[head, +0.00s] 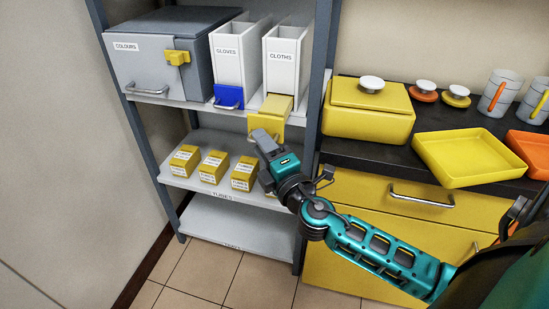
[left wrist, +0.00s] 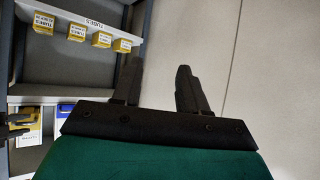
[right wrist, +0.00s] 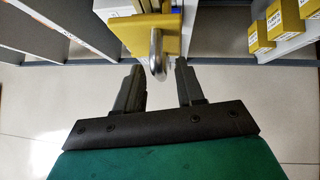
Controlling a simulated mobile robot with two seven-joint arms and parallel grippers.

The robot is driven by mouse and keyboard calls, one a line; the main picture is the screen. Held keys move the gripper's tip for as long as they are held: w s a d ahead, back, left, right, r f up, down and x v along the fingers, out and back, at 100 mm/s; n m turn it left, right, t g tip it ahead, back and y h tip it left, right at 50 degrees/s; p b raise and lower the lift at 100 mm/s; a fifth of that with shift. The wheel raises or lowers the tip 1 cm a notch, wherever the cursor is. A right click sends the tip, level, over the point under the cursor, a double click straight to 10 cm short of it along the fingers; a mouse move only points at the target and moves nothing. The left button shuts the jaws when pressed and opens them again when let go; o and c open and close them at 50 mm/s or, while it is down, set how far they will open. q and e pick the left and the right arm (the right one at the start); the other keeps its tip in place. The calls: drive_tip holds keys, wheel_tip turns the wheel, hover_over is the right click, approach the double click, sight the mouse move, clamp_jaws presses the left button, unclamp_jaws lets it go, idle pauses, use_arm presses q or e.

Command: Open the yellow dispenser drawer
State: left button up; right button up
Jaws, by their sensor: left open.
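The yellow dispenser drawer (head: 278,105) sits at the base of the white CLOTHS dispenser (head: 282,63) and sticks out past the shelf edge, so its inside shows from above. In the right wrist view its yellow front (right wrist: 135,35) carries a silver loop handle (right wrist: 157,55). My right gripper (head: 258,140) is just in front of and below the drawer front. In the right wrist view its fingers (right wrist: 160,75) are apart, with the handle's end near the gap between the tips and no visible contact. My left gripper (left wrist: 160,75) is open and empty, out of the head view.
Left of it stand the GLOVES dispenser (head: 230,55) with a blue drawer (head: 228,96) and the grey COLOURS box (head: 155,60). Yellow TUBES boxes (head: 213,166) are on the shelf below. A counter on the right holds a yellow lidded box (head: 367,122) and a yellow tray (head: 470,160).

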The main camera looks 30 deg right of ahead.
use_arm(q)
drive_tip(key=shift+w+d+f+h+b, duration=0.3)
drive_tip(key=shift+w+d+f+b, duration=0.3)
drive_tip(key=shift+b, duration=1.3)
use_arm(e)
drive_tip(key=s+f, duration=0.1)
drive_tip(key=s, duration=1.1)
drive_tip(key=shift+s+a+f, duration=0.25)
drive_tip(key=shift+a+f, duration=0.05)
drive_tip(key=shift+a, duration=0.15)
use_arm(q)
drive_tip(key=shift+s+d+f, duration=0.15)
drive_tip(key=shift+s+f, duration=0.05)
drive_tip(key=shift+s, duration=0.05)
